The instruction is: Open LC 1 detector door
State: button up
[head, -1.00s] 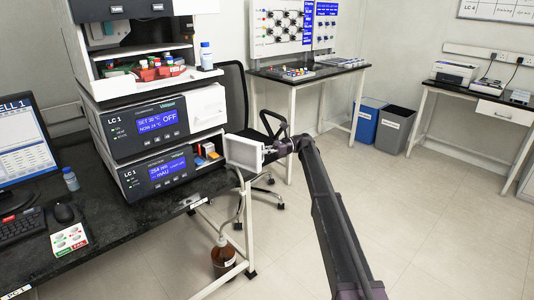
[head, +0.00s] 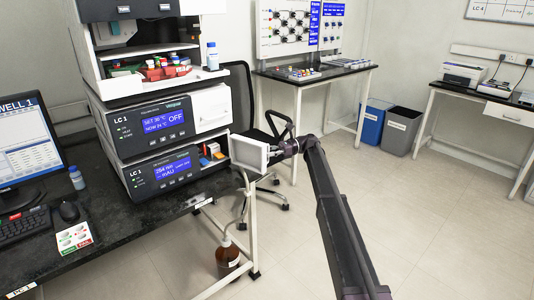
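The LC 1 detector (head: 165,175) is the lowest unit of the stack on the black bench, with a lit blue display. Its white door (head: 248,153) stands swung out at the unit's right side. The opening behind it shows small coloured parts (head: 212,152) inside. My gripper (head: 273,152) is at the door's right edge, at the end of my dark arm. It is small and partly hidden by the door, so I cannot tell whether its fingers touch or grip it.
Another LC 1 unit (head: 160,120) with its white panel shut sits above the detector, under a tray of bottles. An office chair (head: 240,95) stands behind the door. A brown bottle (head: 228,260) is under the bench edge. Open floor (head: 440,230) lies to the right.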

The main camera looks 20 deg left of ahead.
jog(key=shift+f, duration=0.15)
grip_shut()
jog(key=w+d+f+m+t+h, duration=0.1)
jog(key=w+d+f+t+h, duration=0.15)
jog(key=f+t, duration=0.4)
jog(key=w+d+f+m+t+h, duration=0.1)
jog(key=w+d+f+t+h, duration=0.2)
jog(key=f+t, duration=0.35)
jog(key=w+d+r+n+t+h, duration=0.3)
jog(key=w+d+n+t+h, duration=0.3)
jog(key=d+t, duration=0.55)
jog(key=s+d+r+n+t+y+b, duration=0.1)
jog(key=s+r+n+t+y, duration=0.3)
jog(key=r+n, duration=0.9)
jog(key=s+a+f+n+g+y, duration=0.2)
jog(key=s+n, duration=0.5)
jog(key=n, duration=0.4)
jog(key=s+a+f+n+g+y, duration=0.2)
jog(key=s+a+n+g+y, duration=0.3)
jog(key=n, duration=0.7)
jog(key=s+g+y, duration=0.2)
jog(key=y, duration=0.1)
jog(key=shift+s+n, duration=0.2)
jog(key=shift+n, duration=0.1)
jog(key=shift+a, duration=0.1)
